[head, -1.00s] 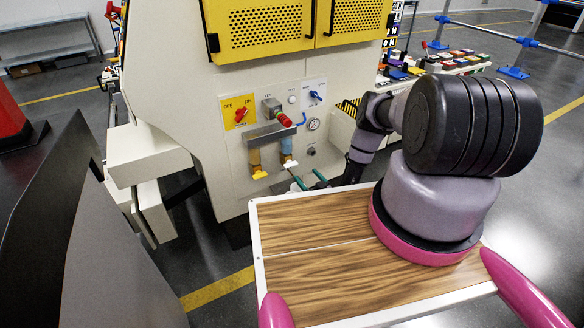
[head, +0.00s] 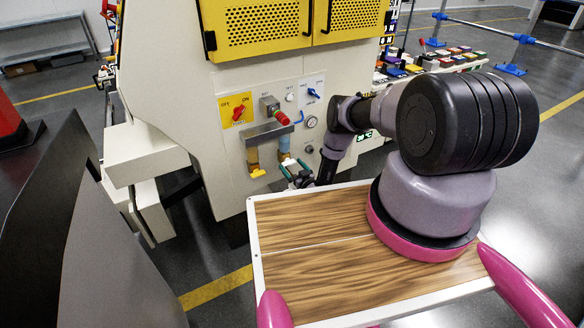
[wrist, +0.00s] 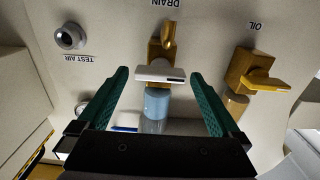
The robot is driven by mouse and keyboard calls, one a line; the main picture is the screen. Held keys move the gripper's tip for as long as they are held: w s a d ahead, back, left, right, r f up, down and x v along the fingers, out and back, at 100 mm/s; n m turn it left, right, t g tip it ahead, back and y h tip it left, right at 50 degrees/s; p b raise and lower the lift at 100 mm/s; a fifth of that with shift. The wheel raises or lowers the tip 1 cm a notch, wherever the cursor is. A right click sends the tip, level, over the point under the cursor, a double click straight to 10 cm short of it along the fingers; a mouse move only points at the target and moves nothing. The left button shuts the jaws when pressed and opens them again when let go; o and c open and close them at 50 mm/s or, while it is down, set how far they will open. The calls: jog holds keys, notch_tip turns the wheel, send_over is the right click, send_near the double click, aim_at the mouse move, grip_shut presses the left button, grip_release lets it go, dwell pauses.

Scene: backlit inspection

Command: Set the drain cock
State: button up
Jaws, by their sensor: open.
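The drain cock has a white lever (wrist: 160,74) on a brass body (wrist: 155,50), below a pale blue bowl (wrist: 157,103) and beside the "DRAIN" label in the wrist view, which is upside down. The lever lies crosswise to the bowl. My gripper (head: 296,170) has green fingers. In the wrist view they are open, one on each side of the lever, with visible gaps and no clear contact. In the head view the blue bowl (head: 284,144) shows just above the gripper, which partly hides the cock there.
The "OIL" cock with its yellow lever (wrist: 265,83) sits close beside the drain cock; it also shows in the head view (head: 257,172). A "TEST AIR" fitting (wrist: 70,36) is on the other side. A red knob (head: 282,118) and gauge (head: 311,122) sit above.

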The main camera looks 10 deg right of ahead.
jog(key=c, duration=1.2)
jog(key=shift+n, duration=0.3)
jog(key=n, duration=0.8)
jog(key=shift+a+n, duration=0.1)
jog(key=shift+n, duration=0.3)
jog(key=n, duration=0.4)
jog(key=shift+n, duration=0.3)
jog(key=shift+f+n, duration=0.1)
jog(key=shift+n, duration=1.8)
